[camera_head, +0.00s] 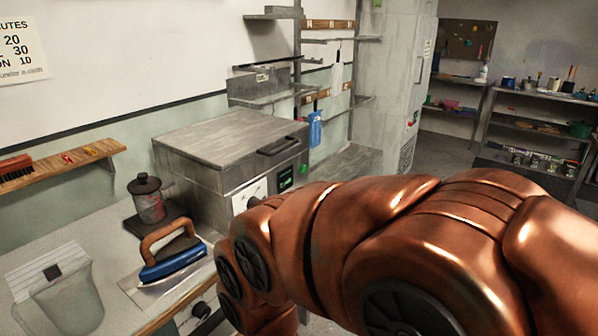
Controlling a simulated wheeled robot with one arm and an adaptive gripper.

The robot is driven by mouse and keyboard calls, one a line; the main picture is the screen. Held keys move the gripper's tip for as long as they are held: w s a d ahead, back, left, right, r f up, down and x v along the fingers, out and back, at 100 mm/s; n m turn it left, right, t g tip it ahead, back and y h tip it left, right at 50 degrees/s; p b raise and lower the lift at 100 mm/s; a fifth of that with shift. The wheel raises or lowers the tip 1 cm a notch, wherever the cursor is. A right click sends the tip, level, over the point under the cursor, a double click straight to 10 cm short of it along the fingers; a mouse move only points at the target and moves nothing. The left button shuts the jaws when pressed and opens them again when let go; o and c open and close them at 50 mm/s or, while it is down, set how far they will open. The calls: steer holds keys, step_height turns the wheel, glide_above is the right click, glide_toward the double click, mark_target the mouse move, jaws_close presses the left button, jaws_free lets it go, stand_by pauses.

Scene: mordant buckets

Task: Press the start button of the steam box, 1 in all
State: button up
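The steam box appears to be the grey metal box (200,185) on the counter, with a closed lid (235,137) and a dark handle on its front. A small dark panel with a lit green display (286,178) is on its front face, beside a white label (248,194). I cannot make out the start button for certain; my copper arm covers the lower part of the front. My arm reaches in from the right and bends down in front of the box. My gripper is not visible, so its state does not show.
A blue iron (172,262) with a brown handle stands on the counter, near a lidded red-grey pot (148,200) and a translucent container (70,305). A wall shelf (62,167) holds a brush. Tall cabinet (395,80) and shelving stand behind; some floor is open there.

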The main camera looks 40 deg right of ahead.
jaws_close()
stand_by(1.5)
